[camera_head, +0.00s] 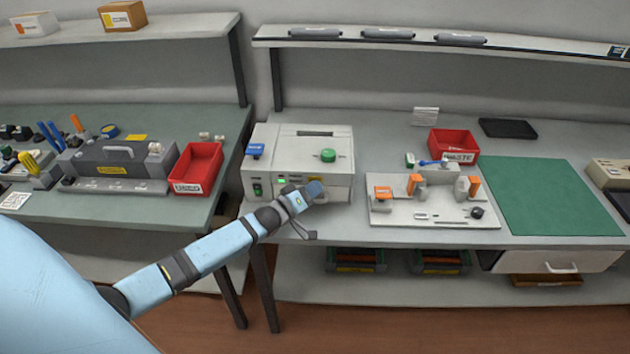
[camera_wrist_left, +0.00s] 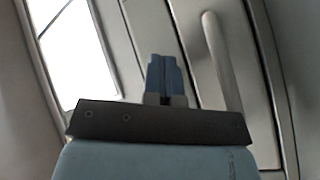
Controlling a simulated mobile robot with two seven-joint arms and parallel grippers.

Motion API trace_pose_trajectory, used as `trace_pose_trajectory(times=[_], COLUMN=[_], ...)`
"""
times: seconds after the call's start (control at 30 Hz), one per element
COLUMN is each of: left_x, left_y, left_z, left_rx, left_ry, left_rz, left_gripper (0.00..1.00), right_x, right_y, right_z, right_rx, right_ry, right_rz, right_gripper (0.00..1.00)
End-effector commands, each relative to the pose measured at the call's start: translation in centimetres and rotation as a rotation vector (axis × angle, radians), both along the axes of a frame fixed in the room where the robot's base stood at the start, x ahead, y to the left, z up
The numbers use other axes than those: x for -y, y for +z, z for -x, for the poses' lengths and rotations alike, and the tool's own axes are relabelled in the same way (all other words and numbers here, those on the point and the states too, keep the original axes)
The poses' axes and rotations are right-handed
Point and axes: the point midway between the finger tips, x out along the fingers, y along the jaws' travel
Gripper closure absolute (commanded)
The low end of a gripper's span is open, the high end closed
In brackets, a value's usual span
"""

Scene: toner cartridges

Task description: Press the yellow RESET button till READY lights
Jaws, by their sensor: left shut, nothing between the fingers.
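A light grey machine (camera_head: 322,140) stands on the middle bench, with a green knob on top and a blue part at its left. My left gripper (camera_head: 316,188) is at the machine's front face and covers part of it. In the left wrist view its blue fingers (camera_wrist_left: 164,78) are together and empty, in front of a grey panel with a bar handle (camera_wrist_left: 222,65). A small yellow patch shows just above the gripper; I cannot tell whether it is the RESET button. A small green lit spot (camera_head: 282,181) shows on the front. No READY lettering is legible. My right gripper is not in view.
A fixture plate (camera_head: 430,222) with orange clamps sits right of the machine, with a red bin (camera_head: 453,146) behind it. A green mat (camera_head: 548,196) lies farther right. Another red bin (camera_head: 196,168) stands on the left bench. A gap separates the benches.

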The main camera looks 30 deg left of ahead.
Motion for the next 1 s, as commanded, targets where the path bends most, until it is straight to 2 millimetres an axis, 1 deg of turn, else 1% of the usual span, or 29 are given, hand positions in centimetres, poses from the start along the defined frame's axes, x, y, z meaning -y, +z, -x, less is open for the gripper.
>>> trace_pose_trajectory(times=[0.17, 0.47, 0.83, 1.0], left_x=[0.1, 0.8, 0.9, 1.5], left_y=[0.1, 0.2, 0.1, 0.3], left_z=[0.1, 1.3, 1.4, 2.4], left_rx=[0.000, 0.000, 0.000, -0.001], left_ry=[0.001, -0.001, 0.000, -0.001], left_rz=[0.001, 0.002, 0.001, 0.002], left_gripper=[1.00, 1.00, 1.00, 1.00], right_x=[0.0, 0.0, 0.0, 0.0], right_y=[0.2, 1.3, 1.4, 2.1], right_z=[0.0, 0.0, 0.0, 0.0], right_rx=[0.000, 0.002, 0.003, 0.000], right_ry=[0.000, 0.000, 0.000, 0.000], right_rz=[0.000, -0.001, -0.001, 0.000], right_gripper=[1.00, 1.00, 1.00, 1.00])
